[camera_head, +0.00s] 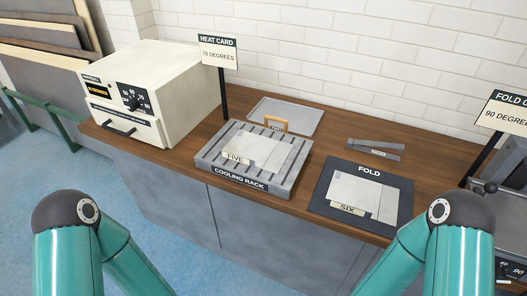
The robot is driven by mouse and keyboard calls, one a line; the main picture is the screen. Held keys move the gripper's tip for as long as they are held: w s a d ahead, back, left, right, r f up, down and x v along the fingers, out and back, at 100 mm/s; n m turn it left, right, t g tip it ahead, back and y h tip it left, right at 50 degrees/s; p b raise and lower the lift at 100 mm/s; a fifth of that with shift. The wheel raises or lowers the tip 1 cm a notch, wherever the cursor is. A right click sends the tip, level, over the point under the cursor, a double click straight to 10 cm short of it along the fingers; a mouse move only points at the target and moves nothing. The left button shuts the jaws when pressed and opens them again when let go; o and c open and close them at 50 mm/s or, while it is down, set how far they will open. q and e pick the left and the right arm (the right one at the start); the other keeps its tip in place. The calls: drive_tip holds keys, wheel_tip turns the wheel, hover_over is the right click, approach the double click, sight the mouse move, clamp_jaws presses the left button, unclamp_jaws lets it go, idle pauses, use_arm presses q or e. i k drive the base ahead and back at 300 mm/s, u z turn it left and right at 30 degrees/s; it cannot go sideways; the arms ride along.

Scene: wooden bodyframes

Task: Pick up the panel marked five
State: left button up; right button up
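The panel marked FIVE (257,150) is a pale grey sheet with a cream label at its front left. It lies flat on the grey slatted cooling rack (222,167), whose front edge reads COOLING RACK. A similar panel marked SIX (352,197) lies on a dark mat (391,186) labelled FOLD, to the right. Two teal arms of mine come in at the bottom left and bottom right. Neither gripper shows in the head view, and nothing is seen touching the panels.
A cream oven (185,95) stands at the left of the wooden counter (308,148). A HEAT CARD sign (218,52) rises behind the rack. A flat tray (300,118) with an orange handle and grey tongs (374,150) lie behind. A FOLD sign (505,112) and grey machine (509,200) stand right.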

sight(245, 147)
drive_tip(key=u, duration=0.3)
drive_tip(key=i, duration=0.2)
drive_tip(key=z, duration=2.7)
drive_tip(key=k, duration=1.4)
drive_tip(key=u, duration=1)
drive_tip(key=i, duration=0.9)
drive_tip(key=u, duration=0.2)
